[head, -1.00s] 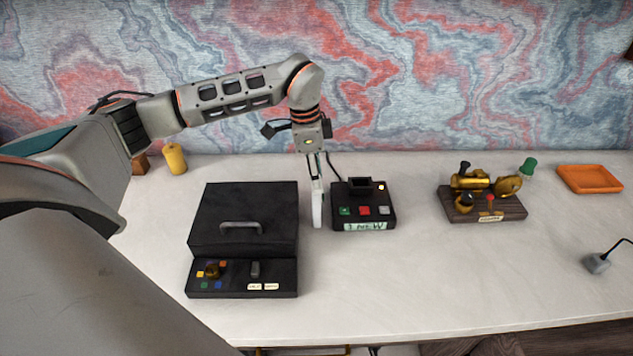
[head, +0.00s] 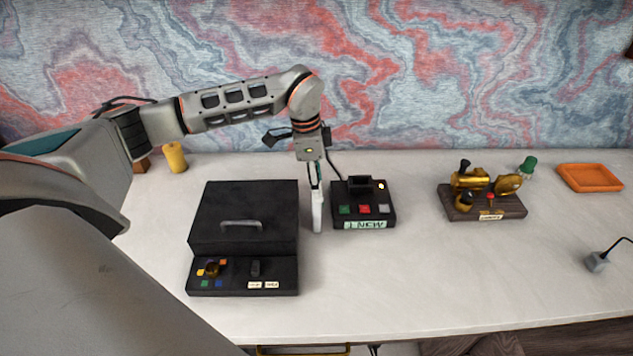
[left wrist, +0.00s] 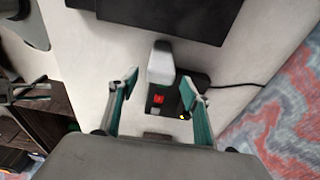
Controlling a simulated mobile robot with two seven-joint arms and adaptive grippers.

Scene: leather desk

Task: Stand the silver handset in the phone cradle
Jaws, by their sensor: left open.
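The silver handset (head: 317,212) is a narrow pale block just left of the phone cradle. It also shows in the left wrist view (left wrist: 160,62). The phone cradle (head: 364,212) is a black base with a raised dark socket, colored buttons and a "1 NEW" label. It partly shows in the left wrist view (left wrist: 170,92). My left gripper (head: 315,188) is open directly above the handset.
A black box with a handle and control panel (head: 243,212) stands close left of the handset. A brass device on a wooden base (head: 487,208), an orange tray (head: 590,178) and a grey corded block (head: 597,262) are further right. The front middle desk is clear.

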